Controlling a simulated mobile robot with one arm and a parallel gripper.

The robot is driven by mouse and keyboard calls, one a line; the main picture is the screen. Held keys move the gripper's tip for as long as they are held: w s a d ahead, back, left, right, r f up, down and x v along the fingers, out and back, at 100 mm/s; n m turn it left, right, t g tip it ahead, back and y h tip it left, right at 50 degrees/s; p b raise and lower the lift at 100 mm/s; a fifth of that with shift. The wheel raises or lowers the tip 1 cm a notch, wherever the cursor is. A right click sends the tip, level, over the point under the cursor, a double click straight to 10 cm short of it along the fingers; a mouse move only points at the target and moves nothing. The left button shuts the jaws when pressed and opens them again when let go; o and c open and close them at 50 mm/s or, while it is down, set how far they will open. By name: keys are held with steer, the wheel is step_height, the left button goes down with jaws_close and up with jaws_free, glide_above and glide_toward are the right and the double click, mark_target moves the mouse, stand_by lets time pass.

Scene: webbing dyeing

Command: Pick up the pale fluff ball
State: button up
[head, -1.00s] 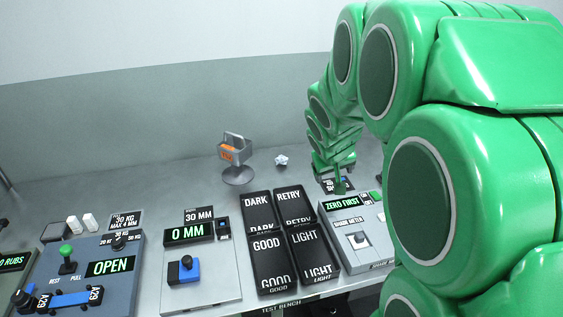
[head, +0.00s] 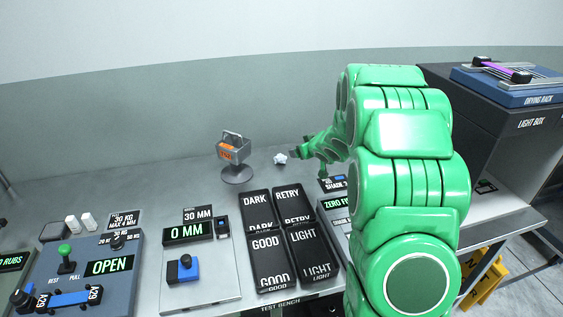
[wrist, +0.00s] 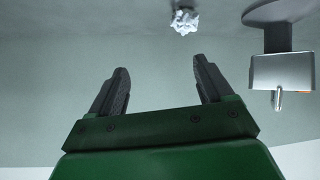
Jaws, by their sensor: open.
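The pale fluff ball (head: 280,158) is a small, white, crumpled-looking lump on the grey bench top, right of the grey stand. In the wrist view the pale fluff ball (wrist: 185,21) shows at the top, beyond the fingertips and slightly right of the middle of the gap. My gripper (wrist: 157,72) is open, with nothing between its two dark fingers. In the head view my gripper (head: 295,150) is close to the ball's right side, partly hidden by my green arm.
A grey stand with an orange item (head: 237,172) is left of the ball. Black labelled trays (head: 258,198) and the 0 MM gauge (head: 200,275) are nearer the front. A light box (head: 500,140) stands at the right. The bench behind the ball is clear.

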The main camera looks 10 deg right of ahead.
mark_target(282, 157)
steer(key=f, duration=0.1)
steer(key=w+a+f+y, duration=0.1)
steer(key=w+f+n+y, duration=0.1)
steer(key=shift+a+f, duration=0.35)
steer(key=shift+w+a+f+y, duration=0.25)
steer(key=shift+a+f+y, duration=0.2)
steer(key=shift+f+y, duration=0.2)
steer(key=shift+x, duration=3.85)
steer(key=c, duration=1.1)
